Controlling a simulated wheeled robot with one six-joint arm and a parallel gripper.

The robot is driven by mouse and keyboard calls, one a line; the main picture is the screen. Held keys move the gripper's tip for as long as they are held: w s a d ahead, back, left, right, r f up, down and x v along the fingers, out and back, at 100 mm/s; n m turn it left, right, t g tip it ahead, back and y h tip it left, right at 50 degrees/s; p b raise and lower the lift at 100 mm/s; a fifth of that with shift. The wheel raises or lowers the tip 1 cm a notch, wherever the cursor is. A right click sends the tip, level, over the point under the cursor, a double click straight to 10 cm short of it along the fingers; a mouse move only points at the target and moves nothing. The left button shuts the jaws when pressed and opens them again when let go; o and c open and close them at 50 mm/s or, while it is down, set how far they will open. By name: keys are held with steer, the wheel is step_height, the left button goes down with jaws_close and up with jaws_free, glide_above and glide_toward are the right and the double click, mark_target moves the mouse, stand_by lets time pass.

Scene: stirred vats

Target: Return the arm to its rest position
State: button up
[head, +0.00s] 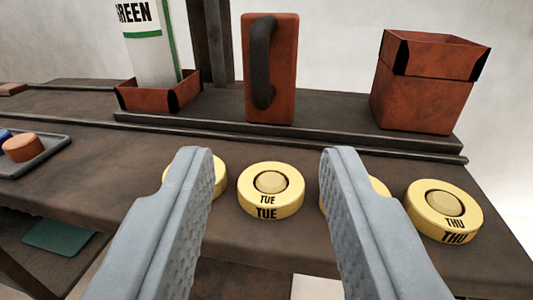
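My gripper (258,165) is open in the head view, its two grey fingers apart with nothing between the tips. A yellow round button marked TUE (271,190) shows beyond and between the fingers, on the bench. Another yellow disc (214,181) is partly hidden by the left finger. A third (378,188) is partly hidden by the right finger, and their labels are covered. A yellow button marked THU (446,212) sits to the right of the right finger. Whether the fingers touch anything cannot be told.
On the raised back shelf stand a red block with a dark handle (283,70) and an open red box (423,100). A white-and-green container (150,45) stands in a red holder (130,97). A grey tray (40,153) holds orange and blue pieces at left.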

steer(key=w+a+r+h, duration=0.2)
steer(key=a+r+h, duration=0.1)
steer(key=a+r, duration=1.4)
steer(key=s+a+r+y, duration=0.2)
steer(key=s+a, duration=0.5)
steer(key=a, duration=0.3)
steer(key=s+a+r+n+y, duration=0.1)
steer(key=s+a+r+y, duration=0.1)
steer(key=s+a, duration=0.5)
steer(key=a, duration=0.3)
steer(key=shift+g+y, duration=0.3)
steer(key=shift+s, duration=0.1)
